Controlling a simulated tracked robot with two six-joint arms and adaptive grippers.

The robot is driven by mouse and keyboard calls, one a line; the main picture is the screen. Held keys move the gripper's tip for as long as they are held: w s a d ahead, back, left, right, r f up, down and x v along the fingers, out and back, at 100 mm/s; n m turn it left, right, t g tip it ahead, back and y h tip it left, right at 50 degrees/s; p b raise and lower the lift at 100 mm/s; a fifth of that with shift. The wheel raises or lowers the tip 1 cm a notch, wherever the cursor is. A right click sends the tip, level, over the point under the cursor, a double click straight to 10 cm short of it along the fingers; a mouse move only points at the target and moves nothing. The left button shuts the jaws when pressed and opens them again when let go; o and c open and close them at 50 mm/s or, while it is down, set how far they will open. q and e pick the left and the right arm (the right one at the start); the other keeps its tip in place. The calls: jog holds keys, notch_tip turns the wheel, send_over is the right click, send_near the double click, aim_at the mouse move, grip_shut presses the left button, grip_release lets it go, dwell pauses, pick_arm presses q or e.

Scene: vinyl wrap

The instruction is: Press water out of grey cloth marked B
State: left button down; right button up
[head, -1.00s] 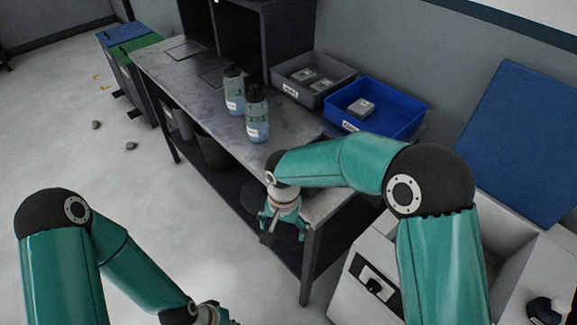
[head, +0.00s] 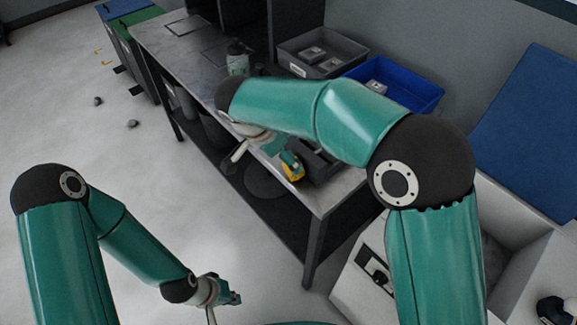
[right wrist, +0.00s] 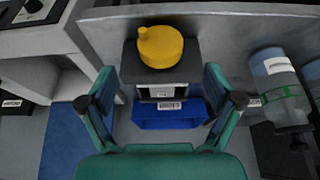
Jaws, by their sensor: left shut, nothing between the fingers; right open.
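Small grey folded pieces that may be cloths lie in the grey bin (head: 322,68), and one grey piece (head: 376,87) lies in the blue bin (head: 412,100). Their markings are too small to read, so I cannot tell which is B. My right gripper (head: 262,150) is above the front edge of the table, partly hidden by its own arm. My left gripper (head: 230,295) is shut and empty, low and away from the table.
The metal table (head: 185,50) has a clear back-left part. A bottle (head: 238,58) stands near the bins; bottles also show in the right wrist view (right wrist: 280,85). A white open box (head: 345,290) stands at right, and green and blue containers (head: 135,25) stand far left.

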aim_at(291, 176)
jog(key=x, duration=0.7)
jog(key=shift+f, duration=0.4)
jog(key=shift+c, duration=0.2)
jog(key=c, duration=1.1)
jog(key=g+p, duration=0.1)
jog(key=h+p, duration=0.1)
jog(key=p, duration=0.1)
jog(key=shift+w+r+g, duration=0.15)
jog(key=shift+r+g, duration=0.05)
jog(key=shift+g, duration=0.2)
jog(key=shift+f+n+g+h+p, duration=0.1)
jog(key=shift+n+g+h+p, duration=0.3)
jog(key=shift+g+h+p, duration=0.7)
jog(key=shift+g+p, duration=0.2)
jog(key=shift+p, duration=0.05)
